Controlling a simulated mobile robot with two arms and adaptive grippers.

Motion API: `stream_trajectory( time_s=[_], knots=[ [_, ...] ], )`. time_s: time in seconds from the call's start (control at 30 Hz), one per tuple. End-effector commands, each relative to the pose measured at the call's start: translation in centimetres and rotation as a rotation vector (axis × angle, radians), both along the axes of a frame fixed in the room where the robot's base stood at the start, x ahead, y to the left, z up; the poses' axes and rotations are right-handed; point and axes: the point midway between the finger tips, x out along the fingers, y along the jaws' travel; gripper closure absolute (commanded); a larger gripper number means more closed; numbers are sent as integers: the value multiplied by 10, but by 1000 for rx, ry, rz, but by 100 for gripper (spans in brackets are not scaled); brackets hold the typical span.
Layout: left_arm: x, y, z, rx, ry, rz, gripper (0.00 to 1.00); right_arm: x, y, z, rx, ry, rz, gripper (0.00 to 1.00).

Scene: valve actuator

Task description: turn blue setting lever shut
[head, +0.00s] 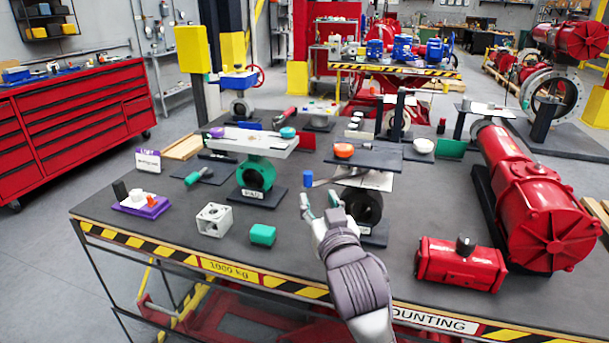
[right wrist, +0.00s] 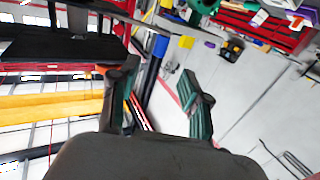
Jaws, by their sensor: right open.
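A small upright blue piece (head: 307,179) stands just beyond my right gripper (head: 318,203). My left gripper is out of view.
A green valve (head: 256,176) stands to the left on the dark workbench (head: 290,222). A white block (head: 214,219) and a green block (head: 262,235) lie near the front. A red actuator (head: 460,264) and a large red cylinder (head: 520,190) are at the right.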

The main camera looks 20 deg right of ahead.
Motion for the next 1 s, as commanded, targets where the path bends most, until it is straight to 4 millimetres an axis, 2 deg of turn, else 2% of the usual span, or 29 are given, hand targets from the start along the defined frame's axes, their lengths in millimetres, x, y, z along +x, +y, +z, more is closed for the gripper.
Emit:
stream_trajectory(
  time_s=[0.1, 0.3, 0.5, 0.67, 0.93, 1.0],
  knots=[
    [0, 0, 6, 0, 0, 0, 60, 27, -3, 2, -3, 1, -2, 53],
    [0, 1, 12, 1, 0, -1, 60, 69, -6, 2, -2, 2, -1, 53],
    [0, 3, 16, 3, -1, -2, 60, 95, -8, 0, -2, 2, -1, 53],
    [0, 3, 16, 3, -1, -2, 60, 104, -9, 0, -1, 2, -1, 53],
    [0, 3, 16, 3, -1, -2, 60, 104, -9, -1, -1, 2, -1, 53],
    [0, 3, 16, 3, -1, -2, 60, 104, -9, -1, -1, 2, -1, 64]
  ],
)
